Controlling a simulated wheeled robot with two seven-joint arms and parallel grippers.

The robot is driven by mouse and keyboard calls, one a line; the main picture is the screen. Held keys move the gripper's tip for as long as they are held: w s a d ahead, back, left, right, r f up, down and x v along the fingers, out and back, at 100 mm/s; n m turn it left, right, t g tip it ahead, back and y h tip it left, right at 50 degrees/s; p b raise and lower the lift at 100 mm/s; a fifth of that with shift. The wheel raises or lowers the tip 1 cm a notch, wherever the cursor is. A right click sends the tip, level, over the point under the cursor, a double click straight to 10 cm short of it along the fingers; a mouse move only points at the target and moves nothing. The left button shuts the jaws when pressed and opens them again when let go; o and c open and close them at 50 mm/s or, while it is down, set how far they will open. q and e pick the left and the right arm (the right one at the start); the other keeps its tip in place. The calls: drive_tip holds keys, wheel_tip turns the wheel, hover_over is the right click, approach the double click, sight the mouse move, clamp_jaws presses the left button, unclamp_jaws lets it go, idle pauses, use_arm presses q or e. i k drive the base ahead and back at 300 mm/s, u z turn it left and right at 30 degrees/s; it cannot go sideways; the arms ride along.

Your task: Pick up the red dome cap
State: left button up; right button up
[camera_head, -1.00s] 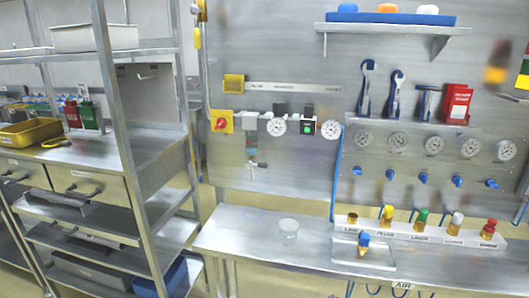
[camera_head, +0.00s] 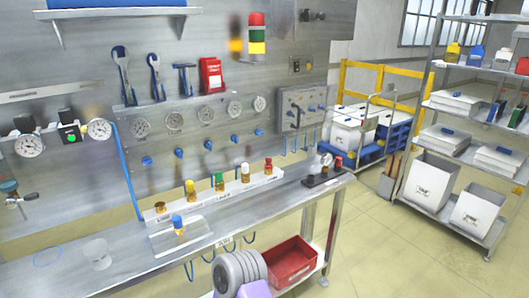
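Two small red-topped items are in the head view. One is the bottle with a red cap (camera_head: 268,165) at the right end of a white labelled rack on the steel bench. The other is a small red piece (camera_head: 338,161) on the black tray (camera_head: 322,178) at the bench's right end. It is too small to tell which is the red dome cap.
The white rack (camera_head: 222,192) also holds bottles with yellow, green and white caps. A blue-capped bottle (camera_head: 178,224) stands in a clear tray. A clear glass (camera_head: 97,254) stands on the left bench. A red crate (camera_head: 291,262) sits below.

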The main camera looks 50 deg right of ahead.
sight(338, 163)
drive_tip(key=z, duration=2.55)
drive_tip(key=k, duration=0.45)
drive_tip(key=z, duration=1.1)
drive_tip(key=i, duration=0.6)
drive_tip(key=u, duration=0.45)
drive_tip(key=i, duration=1.45)
drive_tip(key=u, duration=1.15)
